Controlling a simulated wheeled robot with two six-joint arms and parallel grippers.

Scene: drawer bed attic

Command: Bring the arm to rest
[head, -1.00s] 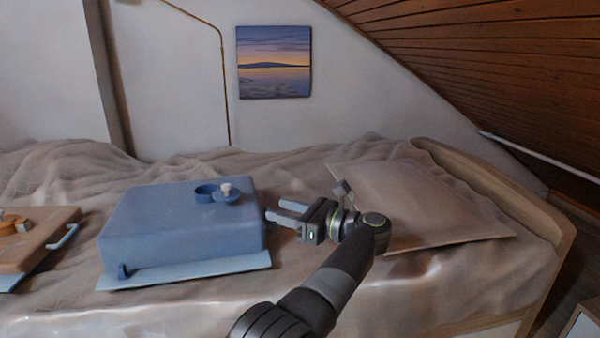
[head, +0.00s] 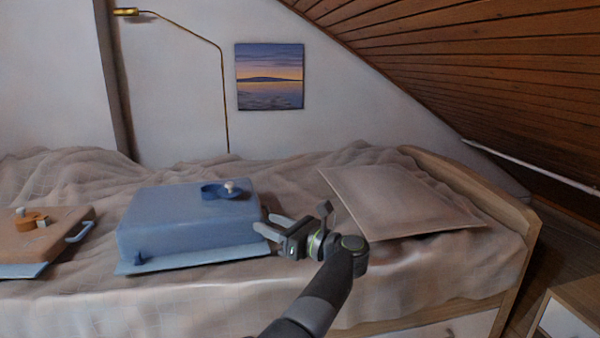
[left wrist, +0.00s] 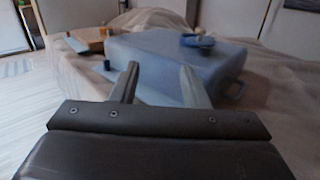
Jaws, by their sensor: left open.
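My left gripper (head: 268,226) is open and empty in the head view, at the right side of a blue box (head: 185,228) on the bed. Its fingers point left towards the box; I cannot tell whether they touch it. In the left wrist view the two fingers (left wrist: 160,84) stand apart with nothing between them, and the blue box (left wrist: 170,58) is beyond them. My left arm reaches up from the bottom of the head view. My right gripper is in neither view.
The bed (head: 200,300) has a rumpled beige cover. An orange-brown box (head: 40,242) with a blue handle lies at the left. A flat beige pillow (head: 400,200) lies right of the gripper. A wooden bed end (head: 480,190) and a sloped wooden ceiling (head: 480,70) bound the right.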

